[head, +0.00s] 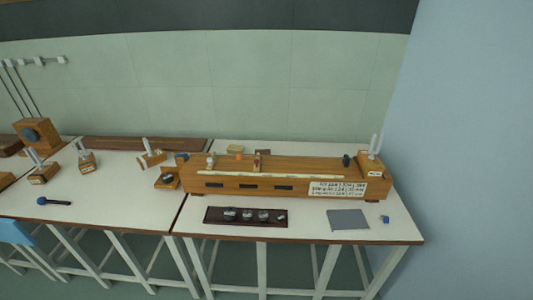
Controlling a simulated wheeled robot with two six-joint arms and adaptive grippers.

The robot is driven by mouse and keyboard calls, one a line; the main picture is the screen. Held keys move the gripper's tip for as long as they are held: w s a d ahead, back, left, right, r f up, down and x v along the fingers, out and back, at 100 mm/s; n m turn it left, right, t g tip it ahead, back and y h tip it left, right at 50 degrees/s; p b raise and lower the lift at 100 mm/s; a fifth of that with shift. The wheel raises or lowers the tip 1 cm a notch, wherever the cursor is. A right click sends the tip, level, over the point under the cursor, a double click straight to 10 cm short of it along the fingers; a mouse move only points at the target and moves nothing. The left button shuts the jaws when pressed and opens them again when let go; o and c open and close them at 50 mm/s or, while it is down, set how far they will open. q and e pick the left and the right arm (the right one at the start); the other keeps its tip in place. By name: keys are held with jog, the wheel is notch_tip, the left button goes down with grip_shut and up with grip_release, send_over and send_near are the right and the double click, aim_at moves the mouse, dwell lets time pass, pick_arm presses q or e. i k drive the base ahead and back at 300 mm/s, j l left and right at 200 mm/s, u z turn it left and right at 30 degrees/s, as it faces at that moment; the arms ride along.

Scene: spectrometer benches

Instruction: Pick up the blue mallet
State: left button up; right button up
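A small mallet-shaped object with a blue head and a dark handle, the blue mallet (54,202), lies on the left white bench (105,208) near its front edge. Its blue head is at the left end and its handle points right. Neither of my grippers is in the head view.
A long wooden instrument (275,178) stands on the right bench (305,219). In front of it are a dark tray (212,214) with several small pieces, a grey plate (347,220) and a small blue object (385,219). Wooden stands (44,174) are behind the mallet.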

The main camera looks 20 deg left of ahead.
aim_at(42, 201)
jog(key=u, duration=2.45)
jog(key=i+j+u, duration=0.1)
jog(key=u, duration=0.3)
jog(key=i+u, duration=0.3)
jog(key=u, duration=0.15)
jog(key=i, duration=3.05)
jog(key=i+z, duration=0.45)
jog(key=z, duration=0.3)
jog(key=i+j+z, duration=0.2)
jog(key=z, duration=3.05)
